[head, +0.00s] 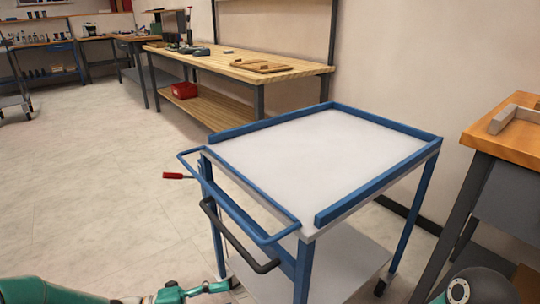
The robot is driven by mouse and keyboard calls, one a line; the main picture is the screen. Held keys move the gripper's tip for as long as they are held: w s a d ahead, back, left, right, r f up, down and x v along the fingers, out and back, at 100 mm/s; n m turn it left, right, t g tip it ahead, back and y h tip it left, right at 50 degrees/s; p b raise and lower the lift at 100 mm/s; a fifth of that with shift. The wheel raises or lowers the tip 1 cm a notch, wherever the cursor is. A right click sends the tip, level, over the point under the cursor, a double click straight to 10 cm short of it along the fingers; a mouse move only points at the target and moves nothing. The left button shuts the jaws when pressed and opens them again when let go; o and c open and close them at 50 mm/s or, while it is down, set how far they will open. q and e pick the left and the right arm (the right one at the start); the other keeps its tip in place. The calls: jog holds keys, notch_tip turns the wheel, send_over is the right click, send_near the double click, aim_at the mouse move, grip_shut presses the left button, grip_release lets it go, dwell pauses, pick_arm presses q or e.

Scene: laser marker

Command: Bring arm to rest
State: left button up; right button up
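My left arm comes in at the bottom left edge, teal with a dark joint. A slim teal part at its end, likely my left gripper (205,290), lies low in front of the blue cart; its lower side is cut off, so its opening does not show. Part of my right arm, dark with some teal, shows at the bottom right edge; its gripper is not in view. No object shows in either hand.
A blue cart (325,150) with an empty white top and a dark handle stands close ahead. A wooden workbench (240,68) with a red bin (184,90) is behind it. An orange-topped bench (500,140) is at right. The floor at left is open.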

pick_arm(q)
jog(key=d+f+n+t+y, duration=0.2)
jog(key=f+n+y, duration=0.2)
jog(key=f+n, duration=0.4)
jog(key=d+f+n+t+y, duration=0.1)
jog(key=d+f+n+y, duration=0.2)
jog(key=f+n, duration=0.55)
jog(key=s+a+f+n+g+y, duration=0.3)
jog(key=s+f+n, duration=0.3)
jog(key=s, duration=0.2)
jog(key=s+a+f+n+g+y, duration=0.3)
jog(key=s+f+n+g+y, duration=0.1)
jog(key=s+f+n, duration=0.35)
notch_tip(320, 180, up, 39)
jog(key=s+p, duration=0.1)
jog(key=p, duration=3.7)
jog(key=shift+a+h, duration=0.2)
jog(key=shift+h, duration=0.1)
jog(key=shift+s, duration=0.1)
